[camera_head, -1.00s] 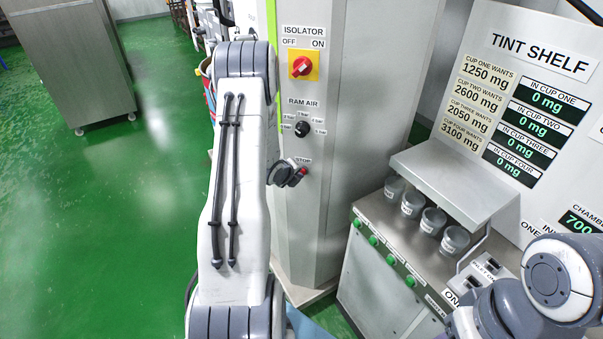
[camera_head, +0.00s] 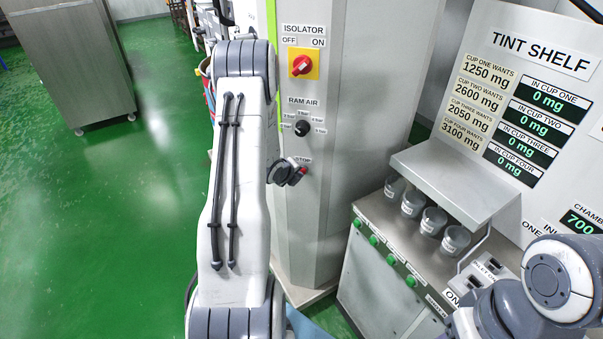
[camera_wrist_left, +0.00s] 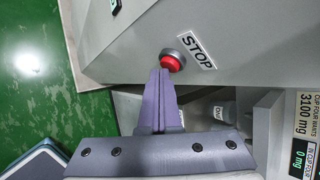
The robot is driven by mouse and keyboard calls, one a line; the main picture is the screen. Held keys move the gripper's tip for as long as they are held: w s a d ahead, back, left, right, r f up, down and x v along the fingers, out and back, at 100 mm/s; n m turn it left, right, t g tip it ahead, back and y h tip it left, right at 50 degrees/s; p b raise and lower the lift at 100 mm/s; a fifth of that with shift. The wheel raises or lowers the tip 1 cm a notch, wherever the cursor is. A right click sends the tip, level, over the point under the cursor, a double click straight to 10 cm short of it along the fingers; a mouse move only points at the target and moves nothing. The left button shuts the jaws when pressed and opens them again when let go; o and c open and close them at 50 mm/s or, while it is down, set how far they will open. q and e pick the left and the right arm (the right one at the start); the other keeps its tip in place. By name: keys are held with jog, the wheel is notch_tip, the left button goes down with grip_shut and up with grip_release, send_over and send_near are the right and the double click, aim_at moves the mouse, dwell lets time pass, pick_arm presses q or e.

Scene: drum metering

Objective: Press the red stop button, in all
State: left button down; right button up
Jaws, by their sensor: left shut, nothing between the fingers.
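The red stop button (camera_wrist_left: 172,62) sits in a dark round collar on the grey cabinet face, beside a STOP label (camera_wrist_left: 197,52). In the head view only a bit of the red button (camera_head: 304,170) shows past my left gripper (camera_head: 295,175). In the left wrist view my left gripper (camera_wrist_left: 160,73) is shut and empty, its purple fingers together. The fingertips are right at the button's near edge and overlap it in the picture. I cannot tell whether they touch it. My right gripper is not in view.
Above the button on the same cabinet are a black RAM AIR knob (camera_head: 302,128) and a red isolator switch (camera_head: 301,66) on a yellow plate. To the right is a bench (camera_head: 372,268) with several cups and green buttons. Green floor (camera_head: 110,220) is open at left.

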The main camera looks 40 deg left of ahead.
pick_arm(q)
jog(key=shift+s+d+b, duration=0.2)
jog(key=shift+s+b, duration=0.1)
jog(key=shift+s, duration=0.25)
jog(key=shift+s+d+b, duration=0.35)
jog(key=shift+s+b, duration=0.05)
jog(key=shift+s, duration=0.35)
jog(key=shift+s+d+b, duration=0.3)
jog(key=shift+s+b, duration=0.15)
jog(key=shift+s, duration=0.35)
jog(key=shift+s+d+b, duration=0.35)
jog(key=shift+s+b, duration=0.05)
jog(key=shift+s, duration=0.35)
